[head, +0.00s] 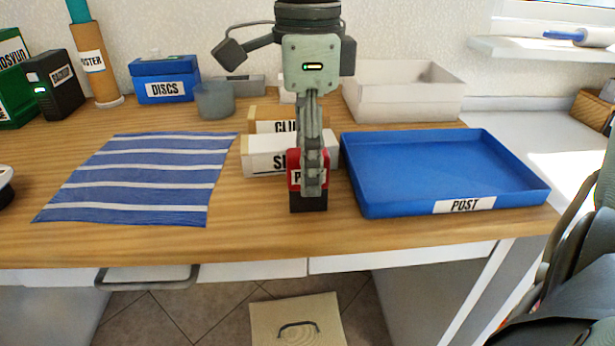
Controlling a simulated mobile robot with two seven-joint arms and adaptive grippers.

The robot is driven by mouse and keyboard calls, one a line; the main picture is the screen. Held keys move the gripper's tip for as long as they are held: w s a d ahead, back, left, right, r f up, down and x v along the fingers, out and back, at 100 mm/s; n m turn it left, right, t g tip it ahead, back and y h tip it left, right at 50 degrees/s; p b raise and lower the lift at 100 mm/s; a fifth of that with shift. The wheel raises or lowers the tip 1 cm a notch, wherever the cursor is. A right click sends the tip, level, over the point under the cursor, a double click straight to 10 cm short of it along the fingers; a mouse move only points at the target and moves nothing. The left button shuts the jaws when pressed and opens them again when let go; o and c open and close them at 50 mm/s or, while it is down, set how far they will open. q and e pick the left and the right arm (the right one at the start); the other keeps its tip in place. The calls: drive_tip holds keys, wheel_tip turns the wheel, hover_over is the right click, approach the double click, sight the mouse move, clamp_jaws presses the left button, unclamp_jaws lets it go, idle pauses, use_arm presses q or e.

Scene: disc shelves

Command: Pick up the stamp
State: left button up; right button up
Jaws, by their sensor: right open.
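The stamp (308,204) is a small red block with a black base and a white label starting with "P". It stands upright near the front of the wooden desk, left of the blue tray. My right gripper (312,192) points straight down at it, open, its fingers seen nearly edge-on and covering the middle of the stamp and most of its label. I cannot tell whether the fingers are around the stamp or just in front of it. My left gripper is not in view.
White and tan labelled boxes (262,158) stand close behind the stamp. A grey cup (214,102), a blue DISCS box (165,88) and a white bin (405,103) stand farther back.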

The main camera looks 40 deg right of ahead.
drive_tip(key=shift+f, duration=1.5)
drive_tip(key=shift+c, duration=0.5)
clamp_jaws()
drive_tip(key=shift+r, duration=0.1)
